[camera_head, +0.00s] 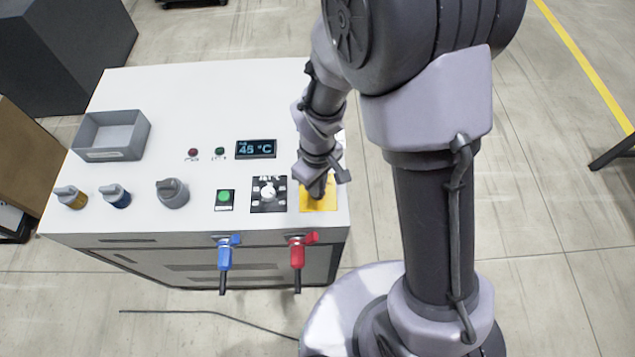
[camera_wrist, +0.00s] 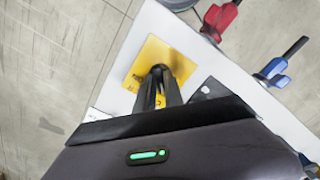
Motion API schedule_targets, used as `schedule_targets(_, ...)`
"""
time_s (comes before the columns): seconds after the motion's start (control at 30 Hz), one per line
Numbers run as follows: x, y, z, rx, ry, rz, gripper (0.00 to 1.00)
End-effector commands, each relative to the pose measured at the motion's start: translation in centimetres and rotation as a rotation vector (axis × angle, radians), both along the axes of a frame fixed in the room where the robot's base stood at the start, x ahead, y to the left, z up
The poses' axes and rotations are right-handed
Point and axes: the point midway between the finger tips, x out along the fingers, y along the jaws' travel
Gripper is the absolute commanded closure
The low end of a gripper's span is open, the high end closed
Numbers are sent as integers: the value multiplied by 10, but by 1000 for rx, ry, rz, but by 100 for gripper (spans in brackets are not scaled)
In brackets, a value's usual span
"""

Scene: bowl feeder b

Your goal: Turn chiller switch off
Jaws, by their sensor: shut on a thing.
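The chiller is a white-topped cabinet (camera_head: 240,90). A yellow switch plate (camera_head: 327,203) lies at the front right corner of its top. The yellow plate also shows in the wrist view (camera_wrist: 178,48). My gripper (camera_head: 317,190) reaches down onto this plate. In the wrist view my gripper's fingers (camera_wrist: 161,84) are close together over the plate, shut on the dark switch knob (camera_wrist: 160,70). The fingers hide most of the knob, so I cannot tell which way it points.
A display (camera_head: 256,149) reads 45 °C. A grey tray (camera_head: 112,135) sits at back left. Blue (camera_head: 224,255) and red (camera_head: 297,253) hose valves stick out in front.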

Motion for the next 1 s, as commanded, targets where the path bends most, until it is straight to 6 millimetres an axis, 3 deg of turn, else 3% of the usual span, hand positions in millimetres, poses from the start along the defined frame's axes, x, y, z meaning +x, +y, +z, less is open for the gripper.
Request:
schedule_targets(0.1,0,0,0,0,0,2,100)
schedule_targets(0.13,0,0,0,0,0,2,81)
schedule_targets(0.2,0,0,0,0,0,1,68)
schedule_targets(0.23,0,0,0,0,0,1,65)
schedule_targets(0.6,0,0,7,1,-1,0,65)
schedule_targets(0.77,1,0,43,1,-4,-2,65)
schedule_targets(1.0,1,0,122,1,-4,0,65)
